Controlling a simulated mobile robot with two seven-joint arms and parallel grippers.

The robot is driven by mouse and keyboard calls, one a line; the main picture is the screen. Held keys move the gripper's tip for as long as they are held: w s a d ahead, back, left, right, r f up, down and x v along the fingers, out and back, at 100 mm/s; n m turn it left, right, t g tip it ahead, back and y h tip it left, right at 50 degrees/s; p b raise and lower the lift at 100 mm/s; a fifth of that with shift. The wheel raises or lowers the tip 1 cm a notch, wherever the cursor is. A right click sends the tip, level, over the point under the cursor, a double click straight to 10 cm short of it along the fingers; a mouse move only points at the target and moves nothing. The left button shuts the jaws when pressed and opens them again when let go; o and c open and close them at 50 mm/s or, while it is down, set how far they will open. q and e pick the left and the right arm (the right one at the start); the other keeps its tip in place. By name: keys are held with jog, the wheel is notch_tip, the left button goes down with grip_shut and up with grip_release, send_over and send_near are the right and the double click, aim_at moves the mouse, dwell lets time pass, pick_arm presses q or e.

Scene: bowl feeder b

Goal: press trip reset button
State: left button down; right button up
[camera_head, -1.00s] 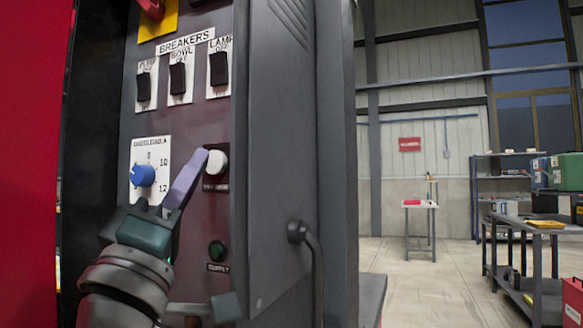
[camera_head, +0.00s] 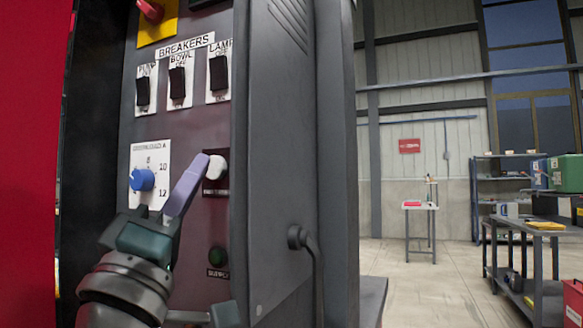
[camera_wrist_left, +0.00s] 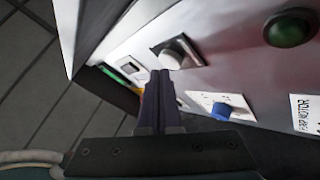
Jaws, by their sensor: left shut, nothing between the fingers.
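The trip reset button is the white round button (camera_head: 215,167) on the panel, below the breakers and right of the blue dial (camera_head: 142,180). It also shows in the left wrist view (camera_wrist_left: 171,55). My left gripper (camera_head: 203,160) is shut and empty. Its purple fingers reach up to the left edge of the button in the head view and overlap it slightly. In the wrist view the fingertips lie just below the button's face; I cannot tell whether they touch it. The button's label is too small to read. My right gripper is not in view.
Several black breaker switches (camera_head: 177,81) sit above the button. A red knob on yellow (camera_head: 153,12) is at the top. A green lamp (camera_head: 217,256) is below. A cable gland (camera_head: 297,236) juts from the cabinet's side. Open floor lies to the right.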

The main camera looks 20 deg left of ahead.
pick_arm(q)
jog(key=shift+w+d+f, duration=0.1)
jog(key=shift+d, duration=0.05)
jog(key=shift+s+r+p, duration=0.15)
jog(key=shift+s+p, duration=0.4)
jog(key=shift+s, duration=0.5)
jog(key=shift+s+r+p, duration=0.15)
jog(key=shift+s+p, duration=0.4)
jog(key=shift+s, duration=0.45)
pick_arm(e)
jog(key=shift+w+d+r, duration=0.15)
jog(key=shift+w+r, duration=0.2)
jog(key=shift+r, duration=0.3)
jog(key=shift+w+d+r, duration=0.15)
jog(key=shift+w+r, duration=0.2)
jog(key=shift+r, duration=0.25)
